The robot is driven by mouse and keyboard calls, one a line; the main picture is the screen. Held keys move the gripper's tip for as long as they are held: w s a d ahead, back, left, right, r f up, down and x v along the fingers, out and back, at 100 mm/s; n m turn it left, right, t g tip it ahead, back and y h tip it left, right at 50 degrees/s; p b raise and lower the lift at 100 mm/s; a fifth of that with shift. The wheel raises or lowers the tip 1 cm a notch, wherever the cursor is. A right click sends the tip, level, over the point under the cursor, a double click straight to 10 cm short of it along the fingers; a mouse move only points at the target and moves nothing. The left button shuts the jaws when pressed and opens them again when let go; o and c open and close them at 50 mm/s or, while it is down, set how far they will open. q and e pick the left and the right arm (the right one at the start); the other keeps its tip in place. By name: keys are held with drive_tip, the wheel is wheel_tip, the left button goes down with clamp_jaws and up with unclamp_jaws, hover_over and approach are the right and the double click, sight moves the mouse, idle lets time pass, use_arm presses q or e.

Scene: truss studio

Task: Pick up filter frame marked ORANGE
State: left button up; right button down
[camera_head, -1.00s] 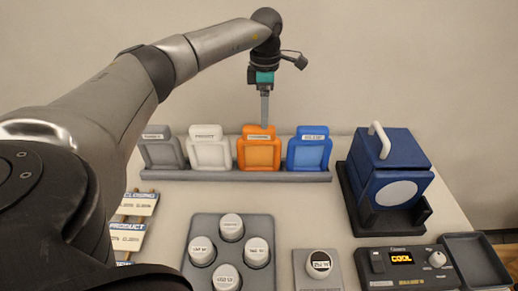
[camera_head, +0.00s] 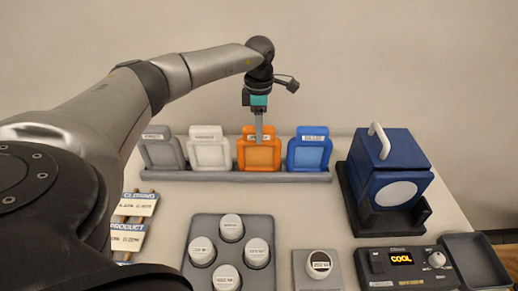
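The orange filter frame (camera_head: 259,155) stands upright in a grey rack (camera_head: 230,177) at the back of the table, between a white frame (camera_head: 208,150) and a blue frame (camera_head: 309,150). Its label near the top is partly hidden by my gripper. My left gripper (camera_head: 259,139) points down at the top of the orange frame, its fingers overlapping the label. The fingers line up as one narrow shape, so I cannot tell whether they are apart or closed on the frame. My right gripper is not in view.
A grey frame (camera_head: 162,150) stands at the rack's left end. A blue box with a white handle (camera_head: 392,175) stands right. In front are a tray of white-capped jars (camera_head: 193,225), a single jar (camera_head: 319,264) and a control panel reading COOL (camera_head: 408,270). Labelled tags (camera_head: 130,222) lie left.

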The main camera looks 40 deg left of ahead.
use_arm(q)
clamp_jaws()
idle(0.9)
